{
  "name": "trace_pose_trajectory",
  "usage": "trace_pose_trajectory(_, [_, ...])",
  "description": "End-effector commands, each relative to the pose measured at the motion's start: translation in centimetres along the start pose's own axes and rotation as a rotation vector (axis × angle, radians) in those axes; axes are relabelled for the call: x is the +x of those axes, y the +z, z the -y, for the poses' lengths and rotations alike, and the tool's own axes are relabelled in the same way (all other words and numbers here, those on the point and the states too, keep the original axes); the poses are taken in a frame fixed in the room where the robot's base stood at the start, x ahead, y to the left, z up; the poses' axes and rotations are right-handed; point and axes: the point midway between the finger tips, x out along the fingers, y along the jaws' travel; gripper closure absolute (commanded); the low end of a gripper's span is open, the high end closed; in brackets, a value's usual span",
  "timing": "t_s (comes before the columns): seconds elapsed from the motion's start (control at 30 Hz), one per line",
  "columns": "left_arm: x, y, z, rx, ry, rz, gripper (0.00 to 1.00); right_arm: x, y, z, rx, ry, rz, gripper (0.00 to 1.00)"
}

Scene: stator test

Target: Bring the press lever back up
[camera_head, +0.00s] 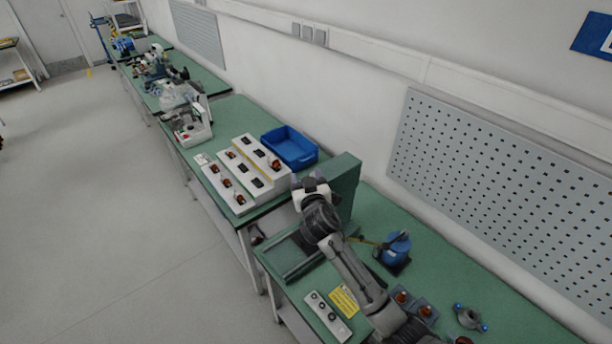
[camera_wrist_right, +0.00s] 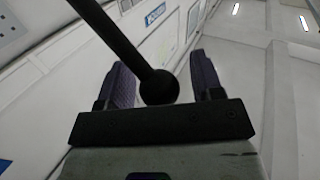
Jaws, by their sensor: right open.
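The press is the green machine (camera_head: 346,178) standing at the near bench, partly behind my right arm. Its press lever (camera_wrist_right: 125,38) is a black rod ending in a round knob in the right wrist view. My right gripper (camera_head: 308,179) is at the press, at the upper part of its green body. It is open, with its two dark purple finger pads on either side of the knob (camera_wrist_right: 159,87) and gaps showing on both sides. In the head view I cannot make out the lever. My left gripper is not in view.
A blue bin (camera_head: 290,147) and white stepped racks with small parts (camera_head: 229,187) stand left of the press. A white button panel (camera_head: 328,316), a yellow label (camera_head: 345,299) and a blue device (camera_head: 396,250) are on the near bench. A pegboard (camera_head: 500,165) hangs behind.

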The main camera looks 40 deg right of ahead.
Motion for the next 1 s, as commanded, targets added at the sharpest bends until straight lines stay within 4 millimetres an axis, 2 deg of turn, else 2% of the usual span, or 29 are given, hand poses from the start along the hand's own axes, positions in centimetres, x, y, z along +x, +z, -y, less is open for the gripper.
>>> trace_pose_trajectory(0.4, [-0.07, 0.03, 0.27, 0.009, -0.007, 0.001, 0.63, 0.54, -0.02, -0.01, 0.0, 0.0, 0.0, 0.39])
trace_pose_trajectory(1.0, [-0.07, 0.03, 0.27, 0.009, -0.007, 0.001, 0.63, 0.51, -0.01, 0.0, 0.0, 0.0, 0.0, 0.96])
